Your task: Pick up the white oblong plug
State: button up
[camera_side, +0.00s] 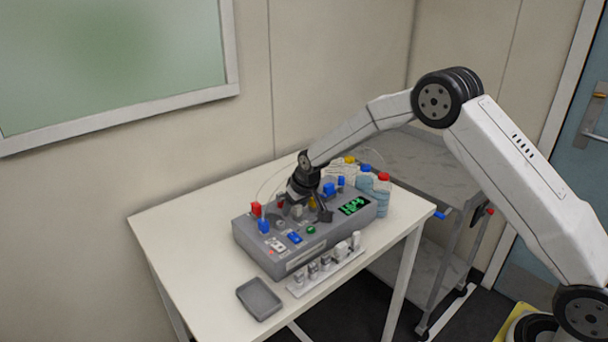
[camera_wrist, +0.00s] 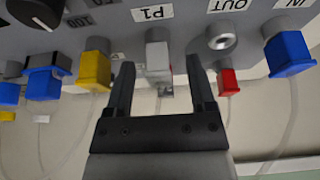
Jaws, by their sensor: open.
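A white-grey oblong plug (camera_wrist: 159,62) sits in the device front under the P1 label in the wrist view. My gripper (camera_wrist: 161,72) is open, with one finger on each side of the plug and visible gaps between. Nothing is held. The plug's lower end shows between the fingers; whether the fingertips are deep enough to span it fully is hard to tell. In the side view my gripper (camera_side: 318,207) is over the grey device (camera_side: 270,250), and the plug cannot be made out surely there.
A yellow plug (camera_wrist: 95,66) is left of the white one; a red plug (camera_wrist: 228,82) and a blue plug (camera_wrist: 288,52) are right, with tubes hanging near. A grey tray (camera_side: 259,298), a white rack (camera_side: 325,268) and bottles (camera_side: 364,183) stand around the device.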

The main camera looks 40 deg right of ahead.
grip_shut()
jog(key=shift+r, duration=0.1)
dwell(0.3)
jog(key=shift+r, duration=0.7)
jog(key=s+r, duration=1.1)
jog(key=s, duration=0.3)
jog(key=shift+r, duration=0.25)
